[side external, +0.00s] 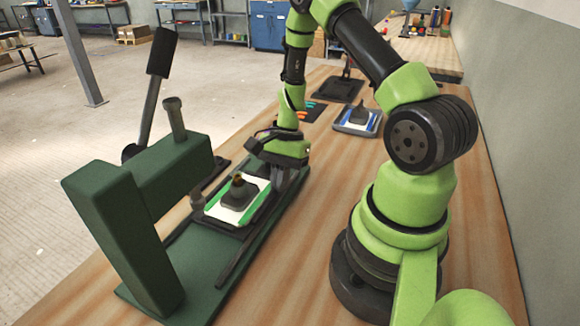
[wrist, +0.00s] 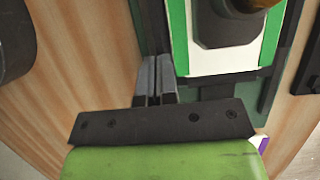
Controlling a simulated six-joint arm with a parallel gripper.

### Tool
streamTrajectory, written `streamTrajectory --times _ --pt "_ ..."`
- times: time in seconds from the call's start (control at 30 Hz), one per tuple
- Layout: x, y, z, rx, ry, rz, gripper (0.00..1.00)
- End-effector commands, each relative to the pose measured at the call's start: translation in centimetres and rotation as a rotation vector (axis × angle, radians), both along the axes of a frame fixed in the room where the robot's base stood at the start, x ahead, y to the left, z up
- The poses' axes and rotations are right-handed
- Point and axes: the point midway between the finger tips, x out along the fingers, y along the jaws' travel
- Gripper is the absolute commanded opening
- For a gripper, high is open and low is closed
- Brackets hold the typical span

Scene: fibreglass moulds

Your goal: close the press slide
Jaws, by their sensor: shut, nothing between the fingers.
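The dark green press (side external: 133,215) stands at the left, with its arm over the left part of its base. The press slide (side external: 246,225) is on the base's rails, drawn out to the right from under the ram. It carries a white and green mould (side external: 222,213) with a dark raised block and a brass knob; the mould also shows in the wrist view (wrist: 180,42). My gripper (side external: 283,183) is shut and empty, low at the slide's right end. In the wrist view its fingertips (wrist: 156,62) are together beside the slide's near corner; contact cannot be told.
The press's black-handled lever (side external: 155,75) rises steeply at the left. A white and blue mould (side external: 358,122), a dark mat with coloured strips (side external: 311,109) and a black stand (side external: 337,90) lie behind my gripper. The wooden table (side external: 300,265) is clear in front.

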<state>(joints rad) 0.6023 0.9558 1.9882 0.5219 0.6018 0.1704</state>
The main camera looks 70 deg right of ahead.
Motion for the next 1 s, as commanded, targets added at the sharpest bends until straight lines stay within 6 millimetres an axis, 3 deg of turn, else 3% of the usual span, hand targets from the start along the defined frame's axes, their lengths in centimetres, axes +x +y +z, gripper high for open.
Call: streamTrajectory --times 0.03,0.2,0.37,0.83,1.0 --pt "-0.1 1.5 0.0 0.002 0.004 0.008 0.0" --pt "-0.1 4.8 0.0 0.0 0.004 0.008 0.0" --pt "-0.2 6.5 -0.1 -0.002 0.005 0.005 0.0" --pt "-0.2 6.8 -0.1 -0.003 0.005 0.001 0.0" --pt "-0.1 5.7 -0.1 -0.003 0.003 -0.002 0.0"
